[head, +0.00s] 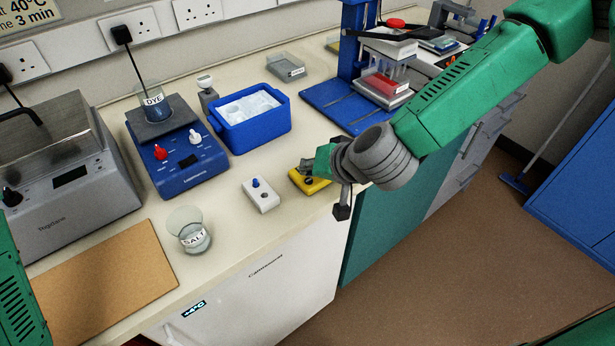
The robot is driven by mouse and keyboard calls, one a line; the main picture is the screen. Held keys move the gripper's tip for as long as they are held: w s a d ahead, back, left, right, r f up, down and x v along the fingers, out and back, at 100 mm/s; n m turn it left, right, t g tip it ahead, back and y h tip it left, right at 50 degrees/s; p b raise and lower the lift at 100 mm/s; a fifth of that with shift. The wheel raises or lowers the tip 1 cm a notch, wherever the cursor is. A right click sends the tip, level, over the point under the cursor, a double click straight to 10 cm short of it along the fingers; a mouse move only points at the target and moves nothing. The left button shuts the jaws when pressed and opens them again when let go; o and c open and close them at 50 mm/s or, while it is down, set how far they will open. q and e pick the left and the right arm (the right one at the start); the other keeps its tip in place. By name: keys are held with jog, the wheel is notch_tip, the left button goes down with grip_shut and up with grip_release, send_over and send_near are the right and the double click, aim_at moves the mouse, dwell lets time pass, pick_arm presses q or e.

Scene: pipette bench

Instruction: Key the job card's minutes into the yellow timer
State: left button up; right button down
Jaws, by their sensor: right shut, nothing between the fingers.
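The yellow timer (299,183) lies near the front edge of the bench, partly hidden behind my right gripper. My right gripper (322,172) is shut and empty, over or close beside the timer's right side. I cannot tell whether it touches the timer, and the timer's buttons and display cannot be made out. A card (28,14) on the wall at the top left is cut off by the picture's edge; "40°C" and "3 min" can be read on it. My left gripper is out of view; only a green part of my left arm shows at the left edge.
A white box with a blue knob (261,196) sits left of the timer. A salt beaker (190,233), blue stirrer (180,165) with a dye beaker, and blue ice tub (250,130) stand further left. A blue stand (350,104) is behind my right arm.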

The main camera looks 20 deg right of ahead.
aim_at(310, 180)
jog(key=shift+r, duration=0.15)
notch_tip(310, 180, up, 6)
jog(key=p, duration=0.5)
jog(key=shift+d, duration=0.1)
dwell(0.5)
